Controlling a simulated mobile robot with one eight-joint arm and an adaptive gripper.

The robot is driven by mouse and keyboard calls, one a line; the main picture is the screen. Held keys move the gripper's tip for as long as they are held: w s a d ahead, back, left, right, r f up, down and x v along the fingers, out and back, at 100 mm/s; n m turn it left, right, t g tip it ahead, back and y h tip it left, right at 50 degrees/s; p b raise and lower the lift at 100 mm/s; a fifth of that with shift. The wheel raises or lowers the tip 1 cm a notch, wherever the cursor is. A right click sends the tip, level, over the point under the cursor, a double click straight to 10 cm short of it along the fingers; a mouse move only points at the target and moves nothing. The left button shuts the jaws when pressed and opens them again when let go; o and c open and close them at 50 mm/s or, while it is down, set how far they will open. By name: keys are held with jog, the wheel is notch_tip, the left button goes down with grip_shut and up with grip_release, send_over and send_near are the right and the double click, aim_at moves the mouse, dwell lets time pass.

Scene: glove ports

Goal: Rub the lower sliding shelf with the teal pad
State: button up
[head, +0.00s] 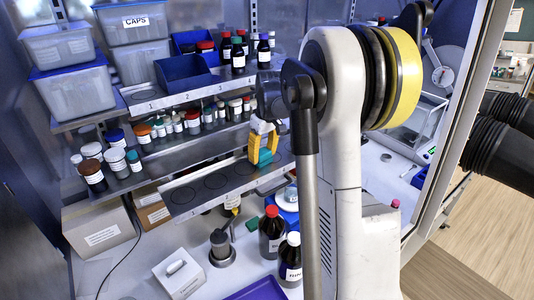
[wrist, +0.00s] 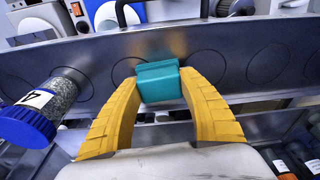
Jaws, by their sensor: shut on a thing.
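The teal pad (wrist: 158,80) is gripped between the two yellow fingers of my gripper (wrist: 160,88) in the wrist view. In the head view the pad (head: 265,157) hangs at the tips of the yellow fingers (head: 262,145), over the right part of the lower sliding shelf (head: 222,170). This shelf is a grey metal tray with a row of dark ring marks and a numbered front edge. In the wrist view the shelf (wrist: 225,50) lies just beyond the pad, which overlaps one ring. I cannot tell whether the pad touches the shelf. My arm hides the shelf's right end.
Above stands a shelf (head: 150,93) with blue bins (head: 185,72) and dark bottles (head: 238,55). Small jars (head: 165,127) fill the middle shelf. A blue-lidded jar (wrist: 35,115) is close left of my fingers in the wrist view. Bottles (head: 271,230) stand below.

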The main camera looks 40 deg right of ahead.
aim_at(278, 152)
jog(key=shift+w+d, duration=0.1)
jog(key=shift+w, duration=0.25)
jog(key=shift+d, duration=0.15)
jog(key=shift+s+d+f, duration=0.1)
jog(key=shift+s+d, duration=0.05)
jog(key=shift+d, duration=1.6)
jog(key=shift+s+d, duration=0.1)
jog(key=shift+d, duration=1.75)
jog(key=shift+c, duration=0.6)
jog(key=shift+w+a+r+b, duration=0.1)
jog(key=shift+a+b, duration=0.1)
jog(key=shift+a, duration=0.8)
jog(key=shift+w+a+r+b, duration=0.1)
jog(key=shift+a+b, duration=0.05)
jog(key=shift+a, duration=0.8)
jog(key=shift+a+f+b, duration=0.15)
jog(key=shift+a+b, duration=0.15)
jog(key=shift+a, duration=1.55)
jog(key=shift+r+p, duration=1.9)
jog(key=shift+r, duration=1.1)
